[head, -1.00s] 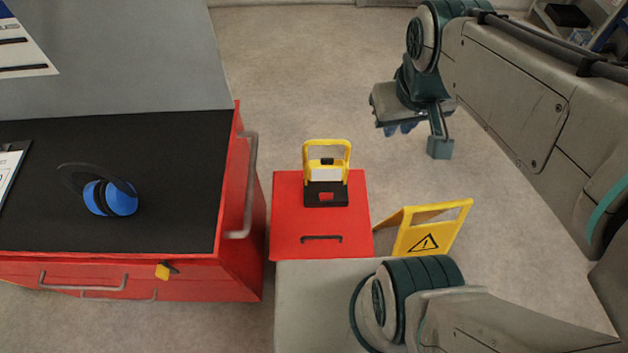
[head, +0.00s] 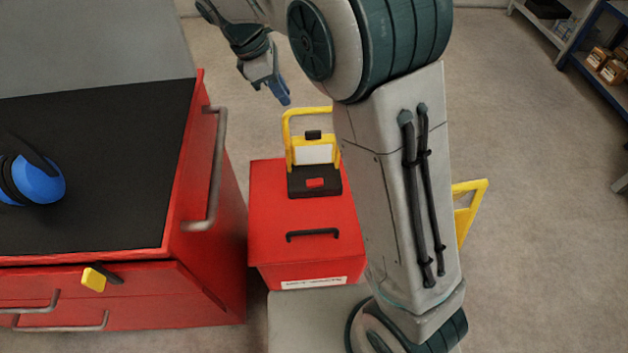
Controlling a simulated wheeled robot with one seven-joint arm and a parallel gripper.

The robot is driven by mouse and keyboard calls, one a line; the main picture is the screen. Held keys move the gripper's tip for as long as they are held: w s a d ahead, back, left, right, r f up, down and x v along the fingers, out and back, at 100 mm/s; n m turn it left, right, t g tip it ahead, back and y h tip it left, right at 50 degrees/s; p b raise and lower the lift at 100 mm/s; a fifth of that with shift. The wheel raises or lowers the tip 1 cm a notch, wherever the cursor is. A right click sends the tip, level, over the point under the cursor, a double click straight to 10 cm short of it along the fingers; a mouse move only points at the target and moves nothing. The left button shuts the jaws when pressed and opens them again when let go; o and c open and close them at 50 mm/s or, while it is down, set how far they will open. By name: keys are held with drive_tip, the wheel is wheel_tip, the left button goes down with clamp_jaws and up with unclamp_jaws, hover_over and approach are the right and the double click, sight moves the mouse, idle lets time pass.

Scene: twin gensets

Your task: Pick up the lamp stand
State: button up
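The lamp stand is a yellow frame with a white lamp panel and a black base (head: 314,182). It stands upright on a red toolbox, and my arm passes close by or just over its right edge in the picture. My gripper (head: 277,92) shows above and to the left of the lamp stand's handle in the picture, apart from it, with its blue-tipped end pointing down and right. I see it from the side, so whether its fingers are apart does not show. Nothing visible hangs from it.
The red toolbox (head: 345,245) has a black handle. A red cabinet (head: 215,255) with a black top stands close on the left, with blue earmuffs (head: 40,180) on it. A yellow floor sign (head: 468,205) is partly hidden behind my arm. Shelves stand at the far right.

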drive_tip(key=b, duration=0.1)
hover_over(311, 131)
drive_tip(key=a, duration=0.3)
wheel_tip(311, 131, down, 8)
drive_tip(key=shift+s+r, duration=0.1)
drive_tip(key=shift+r, duration=0.1)
drive_tip(key=shift+d+b+x, duration=0.15)
drive_tip(key=shift+b+x, duration=0.3)
drive_tip(key=shift+x, duration=0.9)
drive_tip(key=shift+d+b+x, duration=0.15)
drive_tip(key=shift+b+x, duration=0.25)
drive_tip(key=shift+x, duration=0.95)
drive_tip(key=shift+r, duration=0.1)
clamp_jaws()
drive_tip(key=shift+r, duration=0.1)
